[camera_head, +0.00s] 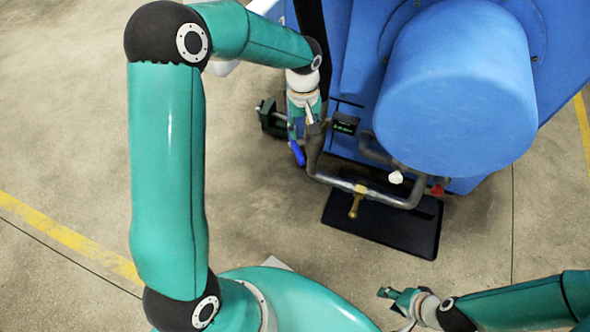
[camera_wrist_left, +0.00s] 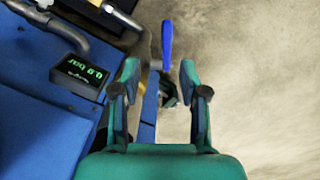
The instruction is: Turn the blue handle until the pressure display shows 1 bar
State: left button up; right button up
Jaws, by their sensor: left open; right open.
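The blue handle (camera_head: 298,153) sits low beside the pipework at the left side of the blue machine. It also shows in the left wrist view (camera_wrist_left: 167,42), pointing away from me. My left gripper (camera_head: 297,128) is over the handle's near end; in the left wrist view its fingers (camera_wrist_left: 158,74) are open, with the handle ahead of the gap and not clasped. The pressure display (camera_head: 345,123) is right of the gripper. In the left wrist view the display (camera_wrist_left: 82,70) is upside down, in green "bar" text; its digits are too small to read surely. My right gripper (camera_head: 392,300) is open and empty.
Grey pipes (camera_head: 316,160) run close to the handle, with a brass valve (camera_head: 357,202) and a white knob (camera_head: 396,177). A black tray (camera_head: 390,228) lies below. The blue machine (camera_head: 455,85) fills the upper right. The concrete floor (camera_head: 70,120) at left is clear.

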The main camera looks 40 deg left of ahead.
aim_at(298, 159)
pick_arm(q)
jog(key=shift+n, duration=0.3)
jog(key=f+b, duration=0.1)
jog(key=f, duration=0.4)
jog(key=a+f+b, duration=0.1)
jog(key=f+b, duration=0.1)
jog(key=f, duration=0.3)
jog(key=f+b, duration=0.2)
jog(key=f, duration=0.4)
jog(key=shift+w+a+f, duration=0.1)
jog(key=shift+a, duration=0.2)
pick_arm(e)
notch_tip(298, 159, down, 6)
jog(key=shift+f, duration=0.25)
pick_arm(q)
jog(key=shift+c, duration=0.2)
grip_shut()
